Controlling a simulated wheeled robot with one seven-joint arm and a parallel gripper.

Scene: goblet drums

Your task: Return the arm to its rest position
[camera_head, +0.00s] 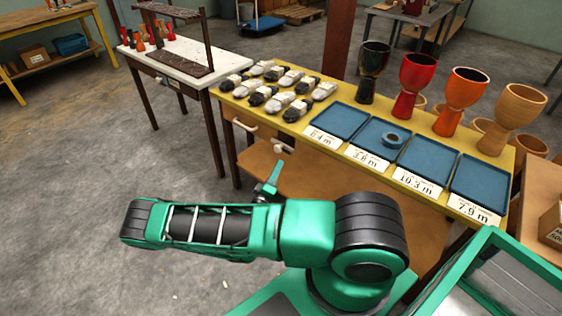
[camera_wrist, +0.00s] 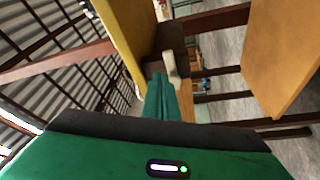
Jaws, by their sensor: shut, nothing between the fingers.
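My green and black arm is bent across the lower middle of the head view. My gripper (camera_head: 274,172) shows beyond the arm, pointing up toward the front of the yellow-topped table (camera_head: 232,103). Its fingers are together with nothing between them. In the wrist view my gripper (camera_wrist: 163,92) appears as a narrow green shape, its tip close in the picture to a pale handle (camera_wrist: 169,66). I cannot tell whether they touch. Part of the gripper is hidden behind the arm in the head view.
On the yellow table stand several goblet drums (camera_head: 465,98), blue trays (camera_head: 423,156) with number cards, and rows of wrapped bundles (camera_head: 285,92). A dark blue ring (camera_head: 393,140) lies in one tray. A white-topped table (camera_head: 150,62) stands left. Floor at left is clear.

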